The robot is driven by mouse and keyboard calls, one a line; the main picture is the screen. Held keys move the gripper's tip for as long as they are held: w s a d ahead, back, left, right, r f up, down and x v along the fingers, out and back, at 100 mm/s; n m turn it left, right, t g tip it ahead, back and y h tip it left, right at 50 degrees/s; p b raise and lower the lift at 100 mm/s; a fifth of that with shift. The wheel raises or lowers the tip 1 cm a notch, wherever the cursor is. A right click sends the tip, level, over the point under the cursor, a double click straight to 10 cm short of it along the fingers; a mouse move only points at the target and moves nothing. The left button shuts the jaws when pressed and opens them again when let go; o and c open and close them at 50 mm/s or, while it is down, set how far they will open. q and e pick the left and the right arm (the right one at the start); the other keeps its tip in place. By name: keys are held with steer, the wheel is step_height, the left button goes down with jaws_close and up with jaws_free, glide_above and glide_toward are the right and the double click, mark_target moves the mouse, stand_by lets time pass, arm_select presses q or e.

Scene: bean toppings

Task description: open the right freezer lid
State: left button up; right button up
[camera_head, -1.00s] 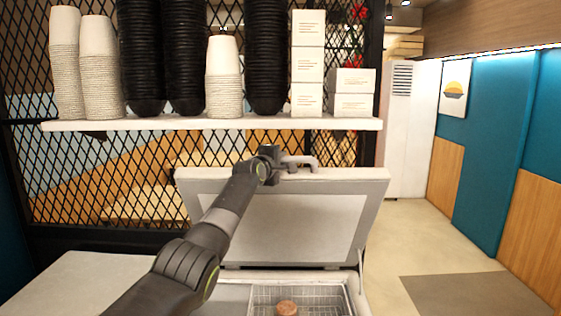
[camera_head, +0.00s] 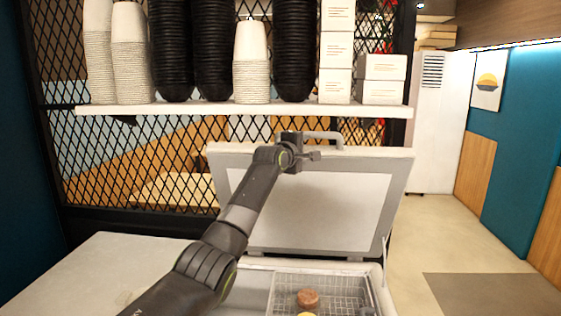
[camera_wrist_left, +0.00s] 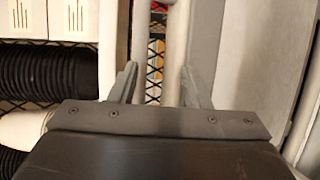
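The right freezer lid (camera_head: 320,205) stands raised and tilted back, its pale inner panel facing me. Its bar handle (camera_head: 325,134) is on the top edge. My left gripper (camera_head: 314,156) is at that top edge, just left of and slightly below most of the handle. In the left wrist view, the fingers (camera_wrist_left: 158,85) are apart, with a pale bar (camera_wrist_left: 174,50) running up beyond the gap and the lid (camera_wrist_left: 265,60) to the right. Contact with the handle cannot be told. My right gripper is not in view.
The open freezer bay holds a wire basket (camera_head: 345,290) with a round brown item (camera_head: 307,298). The flat left lid (camera_head: 95,275) is closed. A shelf (camera_head: 245,111) with cups, black bowls and boxes hangs above. Floor (camera_head: 430,230) is clear at right.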

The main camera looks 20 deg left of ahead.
arm_select(q)
steer(key=s+a+r+b, duration=0.1)
steer(key=s+b, duration=0.5)
steer(key=s, duration=0.8)
steer(key=shift+s+a, duration=0.3)
steer(key=shift+a, duration=0.05)
steer(key=shift+r, duration=0.1)
steer(key=shift+c, duration=0.4)
